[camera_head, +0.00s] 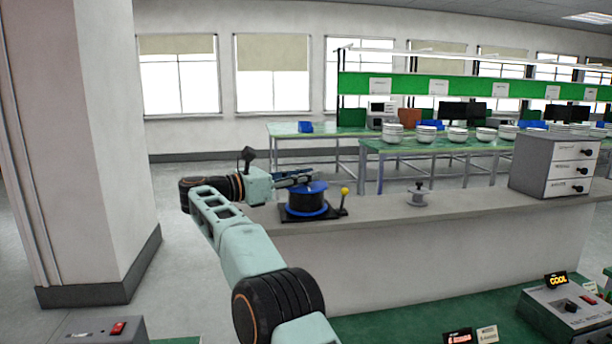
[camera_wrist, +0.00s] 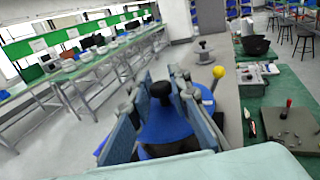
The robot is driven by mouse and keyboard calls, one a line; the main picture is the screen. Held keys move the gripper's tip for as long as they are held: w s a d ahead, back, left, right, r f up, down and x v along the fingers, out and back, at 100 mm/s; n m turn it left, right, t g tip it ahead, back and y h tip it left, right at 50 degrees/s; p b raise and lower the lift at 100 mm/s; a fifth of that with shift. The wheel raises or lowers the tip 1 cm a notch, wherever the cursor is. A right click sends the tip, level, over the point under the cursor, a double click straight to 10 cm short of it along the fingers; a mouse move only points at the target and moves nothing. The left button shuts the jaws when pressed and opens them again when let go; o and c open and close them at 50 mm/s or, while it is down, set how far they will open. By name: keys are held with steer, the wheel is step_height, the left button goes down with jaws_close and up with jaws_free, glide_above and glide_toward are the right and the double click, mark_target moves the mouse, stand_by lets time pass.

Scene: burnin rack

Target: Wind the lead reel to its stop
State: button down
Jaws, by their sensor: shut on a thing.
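The lead reel (camera_head: 307,200) has a dark drum between blue flanges and sits on a dark base plate on the grey counter. Its blue top and upright black knob (camera_wrist: 160,89) show in the wrist view. My gripper (camera_head: 298,181) reaches over the reel from the left. In the wrist view my gripper (camera_wrist: 161,100) has its fingers on both sides of the knob, shut on it. The contact itself is partly hidden. A lever with a yellow ball (camera_head: 344,191) stands at the base's right side, apart from my fingers.
A small grey spool (camera_head: 418,195) stands on the counter (camera_head: 470,206) to the right, beyond it a grey drawer unit (camera_head: 545,165). The counter between reel and spool is clear. A green bench (camera_head: 400,325) with a control box (camera_head: 570,312) lies in front.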

steer(key=c, duration=1.8)
jaws_free()
steer(key=v, duration=0.7)
steer(key=shift+s+a, duration=0.15)
steer(key=shift+a, duration=0.05)
